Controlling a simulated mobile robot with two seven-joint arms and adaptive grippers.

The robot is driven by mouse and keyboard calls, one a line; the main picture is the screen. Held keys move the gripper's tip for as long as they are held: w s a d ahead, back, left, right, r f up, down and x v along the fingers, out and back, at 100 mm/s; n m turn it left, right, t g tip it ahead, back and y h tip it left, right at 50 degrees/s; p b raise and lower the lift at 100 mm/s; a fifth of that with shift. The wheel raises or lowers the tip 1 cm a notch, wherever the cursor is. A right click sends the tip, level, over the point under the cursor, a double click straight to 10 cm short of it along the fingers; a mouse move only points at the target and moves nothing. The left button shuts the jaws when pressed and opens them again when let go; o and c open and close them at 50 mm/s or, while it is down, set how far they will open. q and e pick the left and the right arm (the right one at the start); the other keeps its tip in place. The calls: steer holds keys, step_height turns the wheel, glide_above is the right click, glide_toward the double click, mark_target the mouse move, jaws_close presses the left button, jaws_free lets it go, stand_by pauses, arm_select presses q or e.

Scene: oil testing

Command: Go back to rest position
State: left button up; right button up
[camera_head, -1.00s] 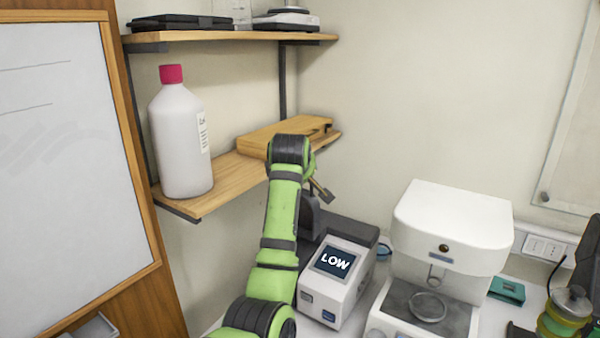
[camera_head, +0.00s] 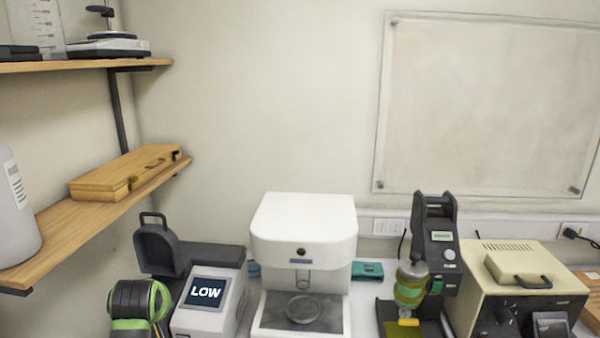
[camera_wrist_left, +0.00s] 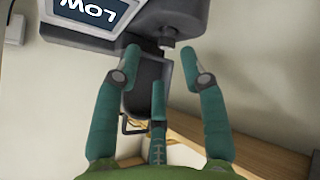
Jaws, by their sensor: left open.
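My left arm's green and black joint (camera_head: 140,302) shows at the lower left of the head view, in front of the tester with the "LOW" screen (camera_head: 205,292). The left gripper itself is hidden there. In the left wrist view my left gripper (camera_wrist_left: 160,62) has its teal fingers spread apart with nothing between them. Beyond the fingertips is the dark part of the same tester (camera_wrist_left: 150,82), with its screen upside down at the top left. My right gripper is in neither view.
A shelf (camera_head: 85,215) at the left carries a wooden case (camera_head: 125,172) and a white bottle (camera_head: 15,210). A white machine (camera_head: 303,235), a black device with a green-yellow jar (camera_head: 435,255) and a beige instrument (camera_head: 510,290) crowd the bench.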

arm_select(q)
steer(key=s+d+f+m+g+h, duration=0.1)
steer(key=s+d+f+m, duration=0.25)
steer(key=s+f, duration=0.4)
steer(key=s+d+f+m+g+h, duration=0.1)
steer(key=s+d+f+m, duration=0.25)
steer(key=s+f, duration=0.4)
steer(key=s+d+f+m+g+h, duration=0.1)
steer(key=s+d+f+m+g, duration=0.2)
steer(key=s, duration=0.7)
steer(key=s+d+m+h, duration=0.1)
steer(key=s+d+m, duration=0.3)
steer(key=s, duration=0.7)
step_height(320, 180, down, 28)
steer(key=s+a+g+b, duration=0.1)
steer(key=b, duration=0.5)
steer(key=s+a+f+b, duration=0.1)
steer(key=s+f+b, duration=0.1)
steer(key=s+f, duration=0.6)
steer(key=s+a+f+m+g+b, duration=0.1)
steer(key=s+a+f+b, duration=0.1)
steer(key=s+f, duration=0.6)
step_height(320, 180, down, 4)
steer(key=shift+s+f+g+b, duration=0.25)
steer(key=shift+g+b, duration=0.05)
steer(key=shift+b, duration=0.55)
